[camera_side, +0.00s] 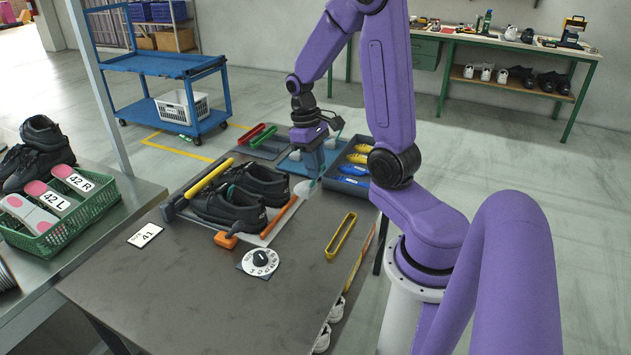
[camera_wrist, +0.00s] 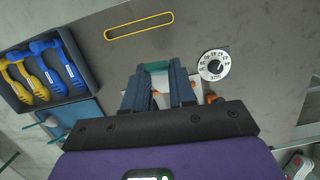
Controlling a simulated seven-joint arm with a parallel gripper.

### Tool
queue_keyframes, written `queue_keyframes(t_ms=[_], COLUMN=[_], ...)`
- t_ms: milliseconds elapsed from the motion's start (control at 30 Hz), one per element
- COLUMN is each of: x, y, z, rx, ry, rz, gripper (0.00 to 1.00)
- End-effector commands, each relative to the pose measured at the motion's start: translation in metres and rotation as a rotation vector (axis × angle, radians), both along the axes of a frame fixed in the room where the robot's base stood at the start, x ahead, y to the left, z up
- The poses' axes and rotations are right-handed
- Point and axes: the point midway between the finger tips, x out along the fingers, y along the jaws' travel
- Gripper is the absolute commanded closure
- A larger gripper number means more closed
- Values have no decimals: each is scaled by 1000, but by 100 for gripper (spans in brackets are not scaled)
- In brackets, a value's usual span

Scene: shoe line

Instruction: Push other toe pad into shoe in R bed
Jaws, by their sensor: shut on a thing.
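My gripper (camera_side: 312,177) is shut on a toe pad (camera_side: 304,189), pale with a teal part. It hangs in the air to the right of the shoes. Two black shoes, a near one (camera_side: 228,209) and a far one (camera_side: 262,184), lie side by side on a grey plate (camera_side: 265,234) between a yellow-and-black bar and orange bars. A teal bit (camera_side: 232,188) shows at the near shoe's opening. I cannot tell which bed is R.
A dial (camera_side: 260,262) and a card marked 41 (camera_side: 145,236) lie in front of the plate. A yellow loop (camera_side: 341,236) lies to the right. Behind are a blue tray (camera_wrist: 88,110) and a dark bin with yellow and blue shoe forms (camera_wrist: 40,72).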

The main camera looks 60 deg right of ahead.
Motion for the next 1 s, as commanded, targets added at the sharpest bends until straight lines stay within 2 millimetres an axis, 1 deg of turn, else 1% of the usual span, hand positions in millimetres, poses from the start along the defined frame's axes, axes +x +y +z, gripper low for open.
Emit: queue_keyframes(t_ms=[33, 167, 467, 667, 800, 1000], x=[2, 3, 47, 87, 120, 161], y=[-1, -1, -20, -40, -57, -81], z=[9, 27, 30, 33, 33, 31], rx=[-3, -1, 0, -1, -1, -1], ry=[-7, -5, -12, -25, -33, -46], rz=[0, 0, 14, 27, 39, 57], gripper=[95, 95, 95, 95, 95, 95])
